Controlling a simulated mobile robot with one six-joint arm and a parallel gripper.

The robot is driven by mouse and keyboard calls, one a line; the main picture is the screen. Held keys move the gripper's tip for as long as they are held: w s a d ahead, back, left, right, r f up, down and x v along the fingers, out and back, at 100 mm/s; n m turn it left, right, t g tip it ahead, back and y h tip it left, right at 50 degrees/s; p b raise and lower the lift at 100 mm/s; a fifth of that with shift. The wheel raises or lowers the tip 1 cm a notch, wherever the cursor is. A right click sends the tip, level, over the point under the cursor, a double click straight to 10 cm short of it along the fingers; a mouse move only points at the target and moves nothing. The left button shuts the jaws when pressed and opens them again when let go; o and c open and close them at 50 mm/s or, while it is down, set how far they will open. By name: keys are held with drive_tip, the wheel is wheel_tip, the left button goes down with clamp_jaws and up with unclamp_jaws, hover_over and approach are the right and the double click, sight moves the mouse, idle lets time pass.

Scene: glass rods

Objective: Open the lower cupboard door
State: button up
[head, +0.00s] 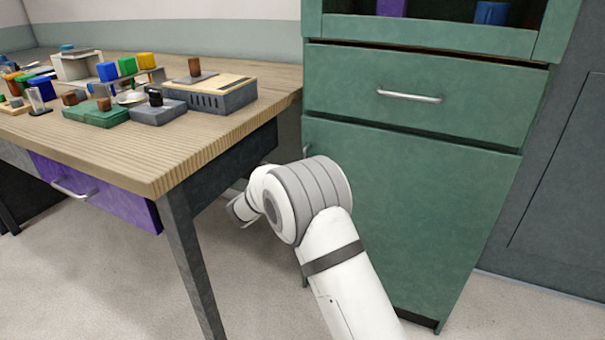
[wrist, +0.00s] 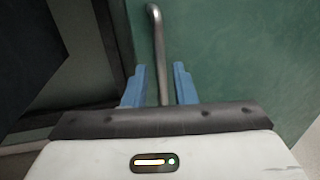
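The lower cupboard door (head: 430,205) is a green panel below a drawer in the head view, and it looks shut. It also fills the right of the wrist view (wrist: 240,60). Its metal bar handle (wrist: 156,45) stands upright near the door's left edge. The handle's top end (head: 306,150) just shows above my arm in the head view. In the wrist view my gripper (wrist: 161,72) has its two blue fingers apart, one on each side of the handle, with gaps showing. My arm hides the lower handle and the fingers in the head view.
A green drawer (head: 420,100) with a horizontal handle (head: 409,97) is above the door. A wooden table (head: 205,135) carrying blocks and trays stands close on the left; its dark leg (head: 192,265) is near my arm. Open floor (head: 110,270) lies below.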

drive_tip(key=shift+b+x, duration=0.5)
drive_tip(key=shift+x, duration=1.7)
drive_tip(key=shift+c, duration=0.3)
clamp_jaws()
drive_tip(key=shift+a, duration=0.1)
